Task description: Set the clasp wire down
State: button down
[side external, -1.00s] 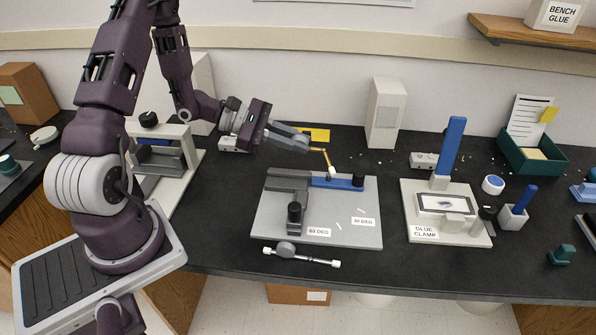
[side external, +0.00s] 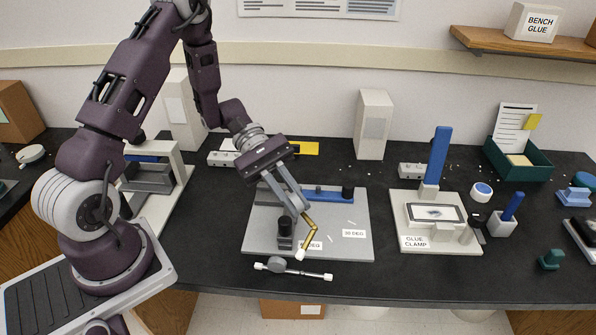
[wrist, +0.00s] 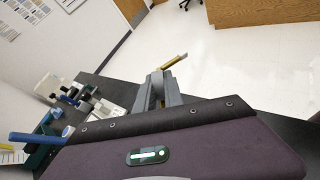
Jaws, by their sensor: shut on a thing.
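My gripper (side external: 303,210) is shut on the clasp wire (side external: 309,241), a bent brass-coloured piece with a white tip at its lower end. In the side external view the wire hangs in front of the grey plate's front part, partly over a DEG label. Whether the tip touches the plate is unclear. In the wrist view the brass piece (wrist: 174,62) sticks out past my fingertips (wrist: 164,84). The grey bending plate (side external: 345,243) carries a blue bar (side external: 328,193), a dark post (side external: 347,192) and another dark post (side external: 285,228) just left of the wire.
A rod with white ends (side external: 312,275) lies in front of the plate, near the bench's front edge. The glue clamp (side external: 465,246) with its blue lever (side external: 438,157) stands to the right. A strip of dark bench between plate and clamp is clear.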

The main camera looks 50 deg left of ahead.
jog(key=s+a+f+m+g+y, duration=0.3)
jog(key=s+m+g+y, duration=0.2)
jog(key=s+m+g, duration=0.15)
jog(key=s+a+f+m+g+y, duration=0.3)
jog(key=s+m+g+y, duration=0.15)
jog(key=s+g, duration=0.2)
jog(key=m+t+y, duration=0.4)
jog(key=m+y, duration=0.8)
jog(key=y, duration=0.2)
send_over(212, 215)
notch_tip(212, 215, down, 2)
jog(key=shift+h, duration=0.25)
jog(key=shift+f, duration=3.3)
jog(key=shift+a+f, duration=0.1)
jog(key=shift+f, duration=0.45)
jog(key=c, duration=1.4)
grip_release()
jog(key=shift+o, duration=0.2)
